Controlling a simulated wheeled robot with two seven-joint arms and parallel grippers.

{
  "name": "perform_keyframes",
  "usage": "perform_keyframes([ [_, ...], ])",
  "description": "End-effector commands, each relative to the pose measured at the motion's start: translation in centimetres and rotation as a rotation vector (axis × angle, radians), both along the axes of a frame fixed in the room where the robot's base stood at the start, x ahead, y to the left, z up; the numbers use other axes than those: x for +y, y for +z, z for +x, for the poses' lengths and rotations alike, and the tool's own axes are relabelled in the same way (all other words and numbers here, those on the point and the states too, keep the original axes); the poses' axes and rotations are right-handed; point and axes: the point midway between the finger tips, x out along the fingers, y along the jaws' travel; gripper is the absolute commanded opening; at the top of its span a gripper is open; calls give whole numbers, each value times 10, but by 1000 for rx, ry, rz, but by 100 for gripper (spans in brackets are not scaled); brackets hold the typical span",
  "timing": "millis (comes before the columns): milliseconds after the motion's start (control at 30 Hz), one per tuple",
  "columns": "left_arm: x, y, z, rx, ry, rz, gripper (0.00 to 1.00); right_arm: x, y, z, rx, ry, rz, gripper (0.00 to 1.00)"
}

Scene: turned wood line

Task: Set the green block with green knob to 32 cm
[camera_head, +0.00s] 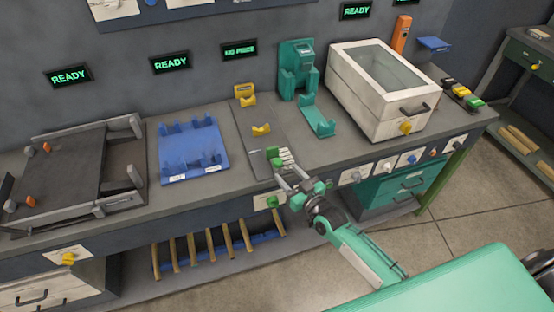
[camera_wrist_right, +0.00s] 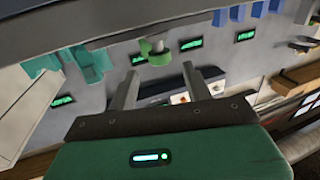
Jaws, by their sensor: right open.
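A small green block (camera_head: 273,153) sits near the front edge of the bench, on the grey track strip beside several small pale labels. In the right wrist view the fingers of my right gripper (camera_wrist_right: 160,86) stand apart, one on each side of the knob's line. The scale cannot be read. My left gripper is not in view.
A yellow stop (camera_head: 261,129) stands farther back on the strip. A blue cradle tray (camera_head: 190,172) lies left, a teal stand (camera_head: 319,122) and a lidded white box (camera_head: 388,118) right. Turned sticks (camera_head: 226,238) lie on the low shelf. Several knobs line the front panel.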

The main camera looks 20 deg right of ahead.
Motion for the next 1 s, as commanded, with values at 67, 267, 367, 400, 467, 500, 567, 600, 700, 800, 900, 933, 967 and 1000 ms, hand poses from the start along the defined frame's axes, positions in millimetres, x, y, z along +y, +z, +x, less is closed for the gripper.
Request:
perform_keyframes([
  [67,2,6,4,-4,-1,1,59,4,3,15,-2,-1,0,50],
  [267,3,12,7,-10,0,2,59,13,2,44,-1,0,-2,50],
  [367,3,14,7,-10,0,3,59,16,1,54,0,0,-1,50],
  [400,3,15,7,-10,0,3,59,17,1,57,-1,-1,-1,50],
  [467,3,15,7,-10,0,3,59,19,1,61,0,0,-1,50],
  [500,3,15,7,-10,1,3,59,19,1,62,0,0,-1,50],
  [567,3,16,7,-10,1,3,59,20,0,64,0,0,-1,50],
  [600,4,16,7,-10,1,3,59,20,0,65,0,0,-1,50],
  [700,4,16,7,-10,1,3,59,20,0,66,0,0,-1,50],
  [800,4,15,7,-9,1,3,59,20,0,66,0,0,-1,50],
  [900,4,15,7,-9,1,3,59,20,0,66,0,0,-1,42],
  [933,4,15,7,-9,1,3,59,20,0,66,0,0,-1,37],
  [967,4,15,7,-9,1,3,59,20,0,66,0,0,-1,31],
  [1000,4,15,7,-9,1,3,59,20,0,66,0,0,-1,23],
])
